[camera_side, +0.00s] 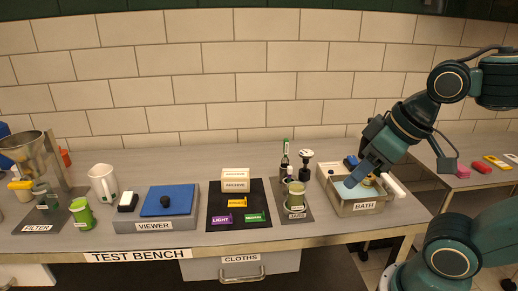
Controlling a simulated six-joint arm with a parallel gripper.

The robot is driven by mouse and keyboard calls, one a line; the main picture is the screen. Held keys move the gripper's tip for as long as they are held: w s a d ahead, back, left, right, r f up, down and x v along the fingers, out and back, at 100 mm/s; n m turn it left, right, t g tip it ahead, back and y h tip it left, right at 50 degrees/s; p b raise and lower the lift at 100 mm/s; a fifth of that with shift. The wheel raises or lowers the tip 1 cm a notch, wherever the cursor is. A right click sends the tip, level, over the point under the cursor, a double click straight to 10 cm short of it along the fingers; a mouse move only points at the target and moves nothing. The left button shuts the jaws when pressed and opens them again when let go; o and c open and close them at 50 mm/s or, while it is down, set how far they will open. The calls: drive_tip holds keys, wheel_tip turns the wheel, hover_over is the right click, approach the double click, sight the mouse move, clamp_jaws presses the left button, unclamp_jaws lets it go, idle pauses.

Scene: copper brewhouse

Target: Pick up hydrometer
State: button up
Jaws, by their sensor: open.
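My gripper (353,180) is at the right, tilted down over the bath (362,208), a grey tray with pale blue inside. Its jaws are open, but the fingertips are small and partly hidden. I cannot identify the hydrometer for certain. A green cylinder (295,195) stands on the mat labelled JAR, with a small pale-topped piece (289,173) at its top. A slim dark upright item with a green top (285,153) stands behind it. A yellowish item (369,180) shows beside my gripper in the bath, partly covered.
A dark item with a white top (305,160) stands left of the bath. A black mat (216,220) holds a cream box (235,181) and LIGHT, AMBER-coloured and green tags. Coloured blocks (481,167) lie far right.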

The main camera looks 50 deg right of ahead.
drive_tip(key=n+g+y, duration=0.2)
drive_tip(key=n+y, duration=0.1)
drive_tip(key=n, duration=0.6)
hover_over(291, 167)
drive_tip(key=s+d, duration=0.1)
drive_tip(key=s, duration=0.1)
drive_tip(key=f, duration=1.3)
drive_tip(key=shift+w+d+f, duration=0.2)
drive_tip(key=shift+w+f, duration=0.05)
drive_tip(key=shift+f, duration=0.05)
drive_tip(key=shift+w+a+f, duration=0.15)
drive_tip(key=shift+f, duration=0.4)
